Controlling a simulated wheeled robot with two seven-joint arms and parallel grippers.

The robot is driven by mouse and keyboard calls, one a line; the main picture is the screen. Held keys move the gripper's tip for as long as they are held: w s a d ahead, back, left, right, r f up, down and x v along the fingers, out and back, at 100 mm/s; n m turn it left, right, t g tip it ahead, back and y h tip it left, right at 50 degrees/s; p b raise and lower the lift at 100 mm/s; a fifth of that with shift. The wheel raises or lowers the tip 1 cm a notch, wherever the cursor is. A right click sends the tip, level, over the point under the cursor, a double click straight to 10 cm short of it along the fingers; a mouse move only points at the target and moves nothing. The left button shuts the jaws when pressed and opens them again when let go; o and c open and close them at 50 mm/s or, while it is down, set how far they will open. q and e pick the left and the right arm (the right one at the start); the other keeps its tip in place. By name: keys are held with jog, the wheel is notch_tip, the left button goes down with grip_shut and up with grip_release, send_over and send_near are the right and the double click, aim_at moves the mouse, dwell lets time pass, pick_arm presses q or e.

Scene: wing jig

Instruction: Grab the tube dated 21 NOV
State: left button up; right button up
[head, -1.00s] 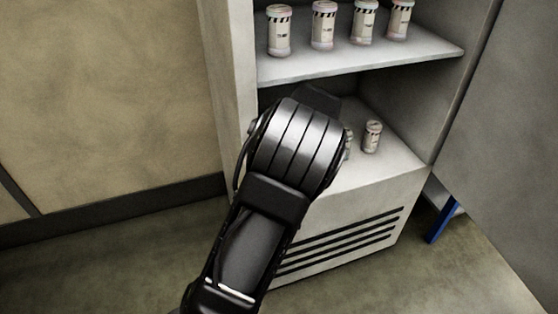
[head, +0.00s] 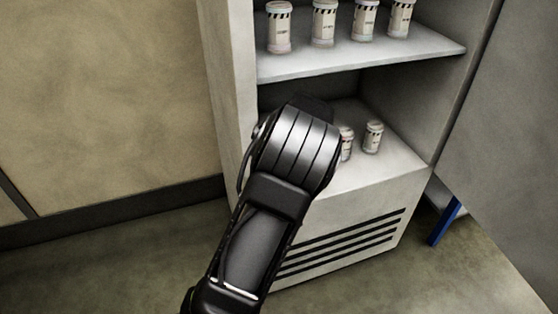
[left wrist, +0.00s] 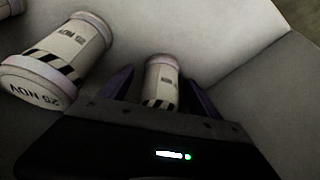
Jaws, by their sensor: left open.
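In the left wrist view, my left gripper (left wrist: 158,82) is open, with its dark fingers on either side of a small white tube (left wrist: 161,78). That tube has a striped band; its date is too small to read. I cannot tell whether the fingers touch it. In the head view, two tubes stand on the lower shelf, one (head: 373,137) in the clear and one (head: 346,143) partly behind my left wrist. My left fingers are hidden there.
Several more striped tubes (head: 324,22) stand on the upper shelf (head: 350,64) of the open white cabinet (head: 226,90). A grey panel (head: 500,150) stands at the right.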

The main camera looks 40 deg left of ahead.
pick_arm(q)
jog(key=shift+c, duration=0.4)
grip_shut()
dwell(0.4)
jog(key=shift+r, duration=0.15)
jog(key=shift+r+p, duration=0.35)
jog(key=shift+r, duration=0.2)
jog(key=p+v, duration=0.1)
jog(key=v, duration=0.1)
jog(key=shift+d+r, duration=0.15)
jog(key=shift+r, duration=0.1)
jog(key=s+d+p, duration=0.2)
jog(key=d, duration=0.6)
jog(key=s+d+p, duration=0.1)
jog(key=s+d, duration=0.2)
jog(key=d, duration=0.5)
jog(key=shift+f+p, duration=0.15)
jog(key=shift+p, duration=0.25)
jog(key=shift+d, duration=0.15)
